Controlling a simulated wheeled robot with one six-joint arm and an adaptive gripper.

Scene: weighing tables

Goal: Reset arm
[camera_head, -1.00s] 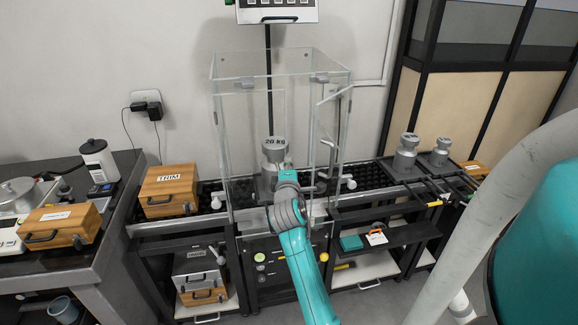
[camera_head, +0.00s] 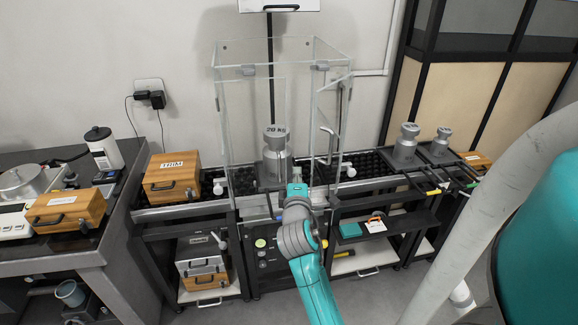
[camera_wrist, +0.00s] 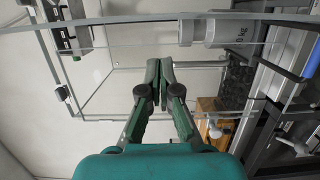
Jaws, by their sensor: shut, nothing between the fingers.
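My gripper (camera_wrist: 159,68) shows in the wrist view with its two dark green fingers together and nothing between them. In the head view my teal and grey arm reaches up from the bottom middle, and its end is in front of the glass enclosure (camera_head: 222,140); the fingers are hard to make out there. A steel 20 kg weight (camera_head: 276,160) stands upright inside the enclosure, behind my arm's end. The weight also shows in the wrist view (camera_wrist: 205,30), apart from the fingers.
A wooden TRIM box (camera_head: 172,178) sits left of the enclosure. Two steel weights stand to the right, the larger (camera_head: 406,146) nearer the enclosure. The open glass door (camera_head: 335,95) is at the enclosure's right. A lower shelf (camera_head: 385,235) holds small items.

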